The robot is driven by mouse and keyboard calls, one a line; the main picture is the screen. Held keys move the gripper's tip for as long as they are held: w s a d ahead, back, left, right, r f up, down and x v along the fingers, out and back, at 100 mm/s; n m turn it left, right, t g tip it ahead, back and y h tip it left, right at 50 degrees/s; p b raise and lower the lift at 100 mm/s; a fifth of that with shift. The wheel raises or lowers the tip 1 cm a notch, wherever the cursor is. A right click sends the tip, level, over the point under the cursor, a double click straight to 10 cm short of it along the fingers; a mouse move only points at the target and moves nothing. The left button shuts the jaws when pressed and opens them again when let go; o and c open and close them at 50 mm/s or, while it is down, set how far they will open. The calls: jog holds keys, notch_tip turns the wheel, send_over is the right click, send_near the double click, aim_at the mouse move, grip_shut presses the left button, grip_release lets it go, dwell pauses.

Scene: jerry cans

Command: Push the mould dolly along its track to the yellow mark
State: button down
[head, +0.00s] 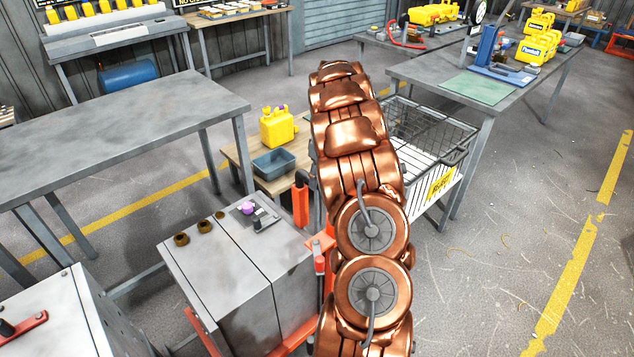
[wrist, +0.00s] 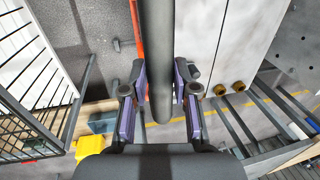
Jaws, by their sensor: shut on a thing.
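The mould dolly (head: 235,275) is a pale grey two-part block on an orange frame, at lower centre-left of the head view. Its pale side also shows in the wrist view (wrist: 232,45). The dolly's push handle, a dark grey round bar (wrist: 160,50), runs from the top of the wrist view down between the fingers. My gripper (wrist: 160,98) is shut on this bar. In the head view my copper arm hides the gripper and most of the handle; one orange post with a black grip (head: 301,205) shows. I cannot pick out the track or the task's yellow mark.
A wire reject basket (head: 425,140) stands right of my arm. A wooden bench with a yellow jerry can (head: 278,128) and blue-grey bin (head: 275,164) is beyond the dolly. A grey table (head: 120,125) stands at left. Open floor with a yellow line (head: 580,260) lies right.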

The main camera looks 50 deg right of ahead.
jog(key=shift+d+r, duration=0.2)
jog(key=c, duration=1.2)
grip_release()
jog(key=o, duration=0.3)
jog(key=shift+a+f, duration=0.15)
jog(key=shift+a, duration=0.05)
jog(key=r, duration=0.4)
jog(key=d+r, duration=0.1)
jog(key=r, duration=0.2)
jog(key=d+r, duration=0.1)
jog(key=r, duration=0.3)
jog(key=shift+s+d+r, duration=0.1)
jog(key=shift+r, duration=0.25)
